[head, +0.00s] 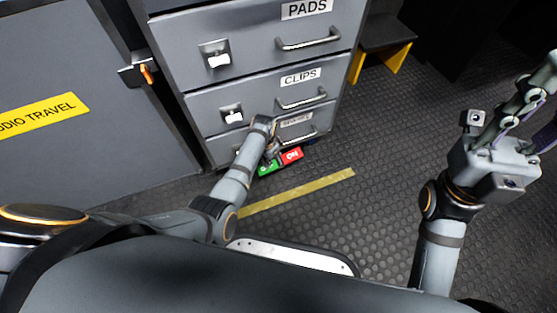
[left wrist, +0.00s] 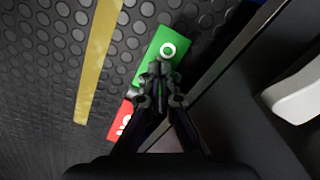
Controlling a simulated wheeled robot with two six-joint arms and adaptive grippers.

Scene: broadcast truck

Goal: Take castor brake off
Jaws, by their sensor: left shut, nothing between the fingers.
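The castor brake pedal sits low at the foot of the drawer cabinet, with a red ON part (head: 291,155) and a green part (head: 266,168). In the left wrist view the green part (left wrist: 160,50) with a white ring shows beyond my fingers, and the red part (left wrist: 121,122) is partly hidden behind them. My left gripper (head: 270,155) is shut and empty, right at the pedal; its fingertips (left wrist: 157,72) overlap the green part. I cannot tell whether they touch it. My right gripper (head: 540,100) is raised at the right, fingers apart, away from the pedal.
The grey drawer cabinet (head: 240,77) has PADS and CLIPS drawers with bar handles and white latches. A grey case (head: 70,145) with an orange latch stands left. A yellow tape strip (head: 300,191) lies on the dark studded floor. A yellow-legged step (head: 385,45) stands behind.

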